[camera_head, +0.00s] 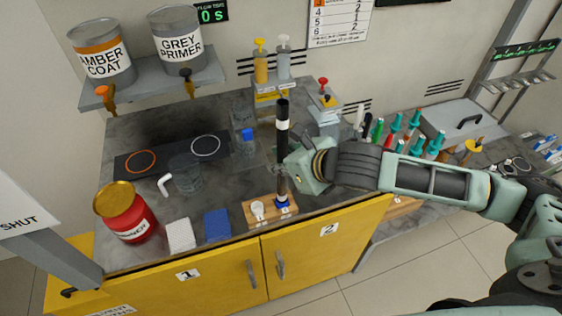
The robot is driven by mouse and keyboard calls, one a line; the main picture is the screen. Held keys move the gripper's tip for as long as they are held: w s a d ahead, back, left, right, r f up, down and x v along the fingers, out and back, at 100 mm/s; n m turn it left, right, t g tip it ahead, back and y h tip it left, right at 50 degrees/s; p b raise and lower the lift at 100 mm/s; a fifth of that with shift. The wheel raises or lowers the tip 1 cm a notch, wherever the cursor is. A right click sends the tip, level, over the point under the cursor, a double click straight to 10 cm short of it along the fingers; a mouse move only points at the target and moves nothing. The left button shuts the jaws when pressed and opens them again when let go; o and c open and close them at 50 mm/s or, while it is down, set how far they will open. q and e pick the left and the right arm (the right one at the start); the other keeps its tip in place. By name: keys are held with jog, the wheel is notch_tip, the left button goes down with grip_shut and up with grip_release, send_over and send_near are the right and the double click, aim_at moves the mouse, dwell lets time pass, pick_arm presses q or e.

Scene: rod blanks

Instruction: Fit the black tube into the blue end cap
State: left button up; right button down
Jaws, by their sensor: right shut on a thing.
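The black tube (282,112) stands about upright in the camera_head view, with a white band below its top. My right gripper (283,165) comes in from the right and is shut on the tube at its lower part. The blue end cap (284,203) sits in a small wooden block (262,217) at the counter's front edge. The tube's line runs down to just above or at the cap. I cannot tell whether its lower end touches or enters the cap. My left gripper is out of view.
A red tin (125,212), white block (180,235) and blue block (216,223) stand on the counter's left. A glass beaker (187,175) stands behind them. Yellow and grey dispensers (261,66) are behind the tube. Several teal-topped items (415,120) stand to the right.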

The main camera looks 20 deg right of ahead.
jog(key=c, duration=1.6)
grip_release()
jog(key=p+v, duration=0.7)
jog(key=v, duration=0.5)
jog(key=shift+a, duration=0.1)
